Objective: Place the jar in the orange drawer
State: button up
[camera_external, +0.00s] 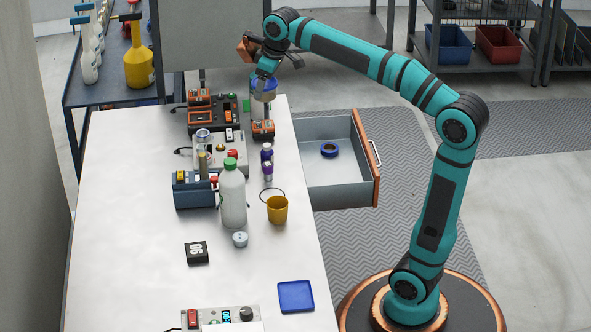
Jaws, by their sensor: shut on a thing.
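The jar (262,97) is a clear container with a blue upper part, at the far right corner of the workbench. My gripper (264,79) comes down on it from above and is shut on its top. I cannot tell whether the jar's base touches the bench or is just above it. The orange drawer (365,160) is pulled out from the bench's right side, with an orange front, a metal handle and a grey inside. A roll of blue tape (329,149) lies in it, and the rest of its floor is bare.
An orange-and-black battery block (263,130) stands just in front of the jar. Chargers (213,116) are to its left. Purple bottles (267,160), a green-capped bottle (232,195) and a yellow cup (277,209) stand nearer. The bench's left side is clear.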

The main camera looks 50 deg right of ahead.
jog(key=s+d+f+m+h, duration=0.25)
jog(key=s+d+m, duration=0.35)
jog(key=s+d, duration=1)
jog(key=shift+y, duration=0.45)
jog(key=shift+s+a+f+x, duration=0.25)
jog(key=shift+s+x, duration=1)
jog(key=shift+x, duration=4.75)
jog(key=shift+s+f+x, duration=0.4)
jog(key=shift+s+x, duration=0.85)
jog(key=shift+x, duration=4.7)
jog(key=shift+s+a+f+x, duration=0.25)
jog(key=shift+s+x, duration=1)
jog(key=shift+x, duration=4.75)
jog(key=shift+d+f, duration=0.1)
jog(key=shift+f, duration=0.1)
jog(key=o, duration=1.1)
jog(key=v, duration=1.2)
